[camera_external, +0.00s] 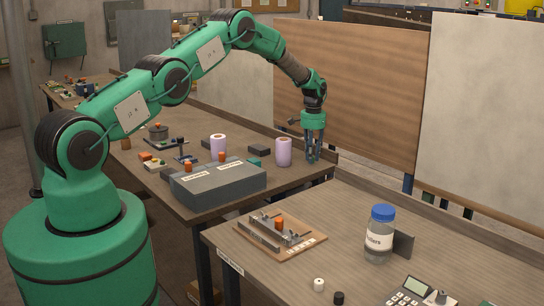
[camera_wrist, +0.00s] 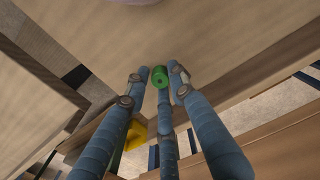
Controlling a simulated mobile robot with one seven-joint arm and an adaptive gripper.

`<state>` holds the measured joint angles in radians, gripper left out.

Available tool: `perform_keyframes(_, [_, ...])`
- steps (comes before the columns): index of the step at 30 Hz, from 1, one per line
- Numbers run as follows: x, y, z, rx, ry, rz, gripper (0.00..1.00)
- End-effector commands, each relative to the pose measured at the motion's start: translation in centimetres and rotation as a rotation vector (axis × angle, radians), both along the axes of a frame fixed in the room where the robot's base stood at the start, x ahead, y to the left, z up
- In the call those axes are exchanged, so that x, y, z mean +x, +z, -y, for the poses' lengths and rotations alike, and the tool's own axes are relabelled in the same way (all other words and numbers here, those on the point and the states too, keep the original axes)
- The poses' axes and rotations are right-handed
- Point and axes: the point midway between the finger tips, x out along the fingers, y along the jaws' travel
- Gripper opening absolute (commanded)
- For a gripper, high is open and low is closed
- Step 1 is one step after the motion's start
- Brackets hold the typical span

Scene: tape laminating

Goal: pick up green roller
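A small green roller (camera_wrist: 160,75) shows in the wrist view on the wooden table (camera_wrist: 225,25), close to its edge. My gripper (camera_wrist: 159,80) has three blue fingers, pointing down around the roller. The left and right fingertips stand on either side of it, with a narrow gap at the left. The third finger is in front, close to the roller; contact there is unclear. The fingers look open. In the external view my gripper (camera_external: 313,158) is low over the back table's right end. The roller is not clearly visible there, hidden by or among the fingers.
A lilac roll (camera_external: 283,153) stands just left of my gripper, with another lilac roll (camera_external: 218,146) farther left. A grey box (camera_external: 220,187) and a small black block (camera_external: 259,150) are on the same table. A wooden panel (camera_external: 345,90) stands behind.

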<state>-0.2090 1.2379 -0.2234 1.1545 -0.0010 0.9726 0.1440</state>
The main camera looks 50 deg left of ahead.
Motion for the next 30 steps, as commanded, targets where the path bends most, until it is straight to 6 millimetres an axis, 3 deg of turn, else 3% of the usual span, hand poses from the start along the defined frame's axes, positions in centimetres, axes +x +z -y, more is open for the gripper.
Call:
perform_keyframes(20, [0.0,0.4,0.0,0.0,0.0,0.0,0.06])
perform_keyframes(30, [0.1,3.3,0.0,0.0,0.0,0.003,0.06])
